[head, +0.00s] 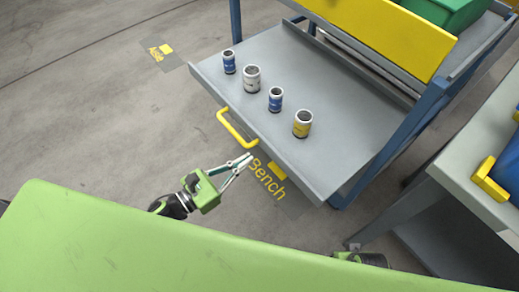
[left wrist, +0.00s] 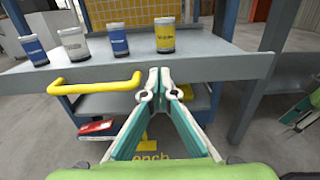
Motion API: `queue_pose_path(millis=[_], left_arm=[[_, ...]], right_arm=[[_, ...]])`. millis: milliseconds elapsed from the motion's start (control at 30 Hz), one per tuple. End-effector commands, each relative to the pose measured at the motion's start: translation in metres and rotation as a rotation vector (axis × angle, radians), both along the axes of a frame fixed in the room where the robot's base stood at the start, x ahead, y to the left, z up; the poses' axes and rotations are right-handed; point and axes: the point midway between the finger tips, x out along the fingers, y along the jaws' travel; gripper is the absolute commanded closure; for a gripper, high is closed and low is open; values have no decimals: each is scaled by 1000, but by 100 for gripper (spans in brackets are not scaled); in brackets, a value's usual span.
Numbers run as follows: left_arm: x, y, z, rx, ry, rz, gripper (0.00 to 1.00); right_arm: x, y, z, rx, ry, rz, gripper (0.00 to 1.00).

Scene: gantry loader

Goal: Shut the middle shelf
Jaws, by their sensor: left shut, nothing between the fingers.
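The middle shelf (head: 330,125) is a grey tray pulled out of its blue-framed rack, with a yellow handle (head: 236,128) on its front edge. The handle also shows in the left wrist view (left wrist: 95,87). Several small cans stand on the shelf, among them a white can (head: 252,79) and a yellow-banded can (head: 302,124). My left gripper (head: 249,158) is shut and empty, just in front of the shelf's front edge, to the right of the handle in the left wrist view. Whether its tips touch the edge is unclear. My right gripper (left wrist: 300,112) shows partly at the right edge there; its fingers are unclear.
A yellow panel (head: 375,35) and a green bin (head: 449,10) are above the shelf. A grey table (head: 480,150) with a blue and yellow item stands at right. A red item (left wrist: 98,127) lies on a lower level. Floor at left is clear.

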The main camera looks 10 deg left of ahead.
Motion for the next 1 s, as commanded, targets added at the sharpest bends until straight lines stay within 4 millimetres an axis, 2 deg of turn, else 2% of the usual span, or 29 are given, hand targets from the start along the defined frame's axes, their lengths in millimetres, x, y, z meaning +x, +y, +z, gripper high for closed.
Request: queue_pose_path(millis=[100,300,867,1000], left_arm=[[19,-15,1,-1,-2,0,100],[39,-30,0,-1,0,2,100],[46,-35,-1,-2,1,1,100],[53,-41,-1,-2,1,2,100]], right_arm=[[0,0,-1,1,0,0,60],[0,1,-3,1,-2,1,60],[-1,1,-5,1,2,1,60],[-2,0,-3,-1,9,0,60]])
